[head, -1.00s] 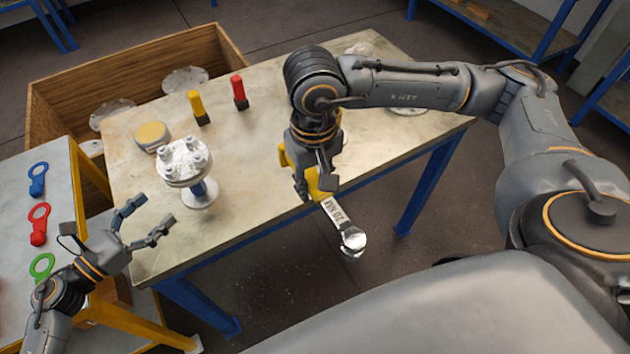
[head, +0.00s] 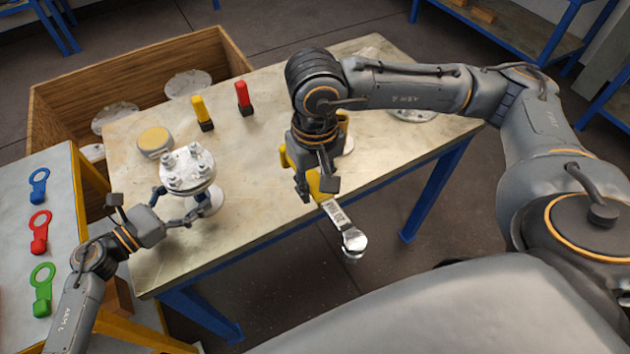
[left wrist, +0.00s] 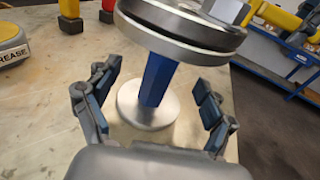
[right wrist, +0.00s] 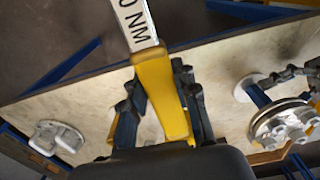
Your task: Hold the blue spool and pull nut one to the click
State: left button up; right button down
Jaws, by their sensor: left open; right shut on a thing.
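The blue spool (left wrist: 158,78) stands upright on a round metal foot under a bolted flange (head: 187,170). In the head view the left gripper and the flange mostly hide its blue neck. Several nuts sit on top of the flange; I cannot tell which is nut one. My left gripper (left wrist: 152,100) is open, with one finger on each side of the blue neck and gaps showing. My right gripper (right wrist: 162,100) is shut on the yellow handle of a torque wrench (right wrist: 160,90). The wrench's metal head (head: 354,243) hangs past the table's front edge.
A grease tin (head: 155,141), a yellow marker (head: 202,112) and a red marker (head: 244,97) stand behind the spool. Blue, red and green ring tools (head: 41,290) lie on the left bench. A wooden crate (head: 60,95) is behind. The table's front middle (head: 250,205) is clear.

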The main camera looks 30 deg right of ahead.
pick_arm(q)
jog(key=shift+w+d, duration=0.25)
jog(key=shift+d, duration=0.35)
jog(key=c, duration=1.6)
